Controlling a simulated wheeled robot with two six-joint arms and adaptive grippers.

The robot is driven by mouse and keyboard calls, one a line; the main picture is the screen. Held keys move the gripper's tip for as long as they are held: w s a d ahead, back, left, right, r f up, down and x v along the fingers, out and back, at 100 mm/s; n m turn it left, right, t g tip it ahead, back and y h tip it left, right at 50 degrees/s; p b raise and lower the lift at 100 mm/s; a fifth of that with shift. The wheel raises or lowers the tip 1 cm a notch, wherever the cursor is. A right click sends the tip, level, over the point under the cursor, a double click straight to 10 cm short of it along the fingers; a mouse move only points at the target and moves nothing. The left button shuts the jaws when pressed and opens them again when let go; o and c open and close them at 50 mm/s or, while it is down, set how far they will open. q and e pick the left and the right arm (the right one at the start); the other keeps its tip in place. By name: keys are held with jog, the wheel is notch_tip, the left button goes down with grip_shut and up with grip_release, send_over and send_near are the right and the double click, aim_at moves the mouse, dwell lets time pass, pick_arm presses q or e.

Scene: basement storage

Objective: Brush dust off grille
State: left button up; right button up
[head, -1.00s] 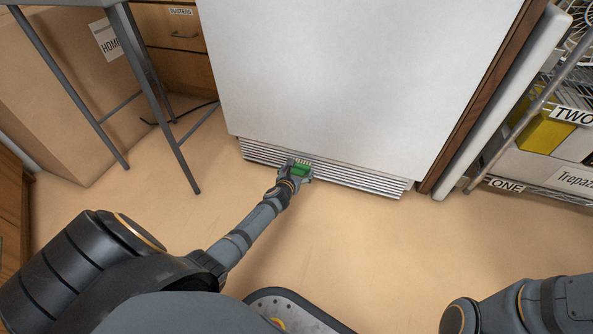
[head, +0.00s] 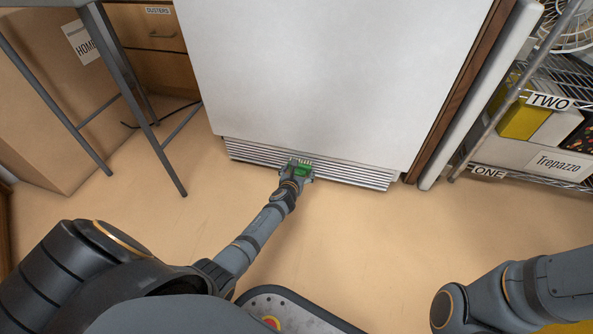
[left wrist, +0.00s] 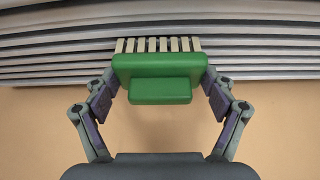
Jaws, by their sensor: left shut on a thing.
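The grille (head: 345,173) is a strip of pale horizontal slats along the bottom of a white appliance. My left gripper (head: 302,170) is at the grille, left of its middle, and is shut on a green brush (head: 303,169). In the left wrist view the brush (left wrist: 155,74) sits between both fingers (left wrist: 160,92), with its cream bristles pointing at the slats of the grille (left wrist: 250,45). The bristle tips overlap the slats; I cannot tell how firmly they touch. No dust can be made out. My right gripper is out of view; only my right arm shows at the lower right.
The white appliance (head: 320,70) rises above the grille. A grey-legged stand (head: 130,85) and a cardboard box (head: 50,120) are at the left. A wire shelf (head: 530,175) with labelled boxes is at the right. The tan floor (head: 370,240) before the grille is clear.

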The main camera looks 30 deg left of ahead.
pick_arm(q)
jog(key=shift+w+d+r, duration=0.1)
jog(key=shift+w+d, duration=0.05)
jog(key=shift+d, duration=0.3)
jog(key=shift+w+d+r, duration=0.1)
jog(key=shift+w+d, duration=0.05)
jog(key=shift+d, duration=0.3)
jog(key=shift+a+p, duration=0.35)
jog(key=shift+a, duration=0.2)
jog(key=shift+s+a+r, duration=0.1)
jog(key=shift+s+a, duration=0.1)
jog(key=shift+a, duration=0.7)
jog(key=shift+s+a+p, duration=0.2)
jog(key=shift+a, duration=0.65)
jog(key=shift+s+a+p, duration=0.15)
jog(key=shift+s+a, duration=0.1)
jog(key=shift+a, duration=0.55)
jog(key=shift+s+a+p, duration=0.2)
jog(key=shift+a, duration=0.65)
jog(key=shift+s, duration=0.1)
jog(key=s+d, duration=0.1)
jog(key=s, duration=0.5)
jog(key=shift+d+f+p, duration=0.2)
jog(key=shift+d+p, duration=0.1)
jog(key=shift+p, duration=0.05)
